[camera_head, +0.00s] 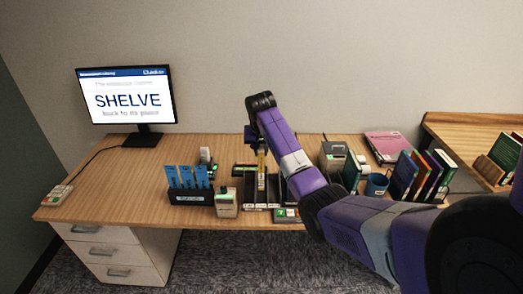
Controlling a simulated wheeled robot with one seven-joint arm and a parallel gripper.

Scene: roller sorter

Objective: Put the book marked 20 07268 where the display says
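The display (127,98) stands at the back left and reads "SHELVE back to its place". Several upright books (418,174) with green, purple, orange and dark covers stand in a row at the right of the desk. No marking 20 07268 is legible, so I cannot tell which book it is. My gripper (262,186) points down at the middle of the desk, over dark slotted items. A narrow yellowish piece shows at its end; I cannot tell whether it is held. The fingers are too small to make out.
The wooden desk (110,185) is clear at the left. A black holder with blue pieces (188,182) and a beige device (226,203) stand left of my gripper. A second table (465,128) adjoins.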

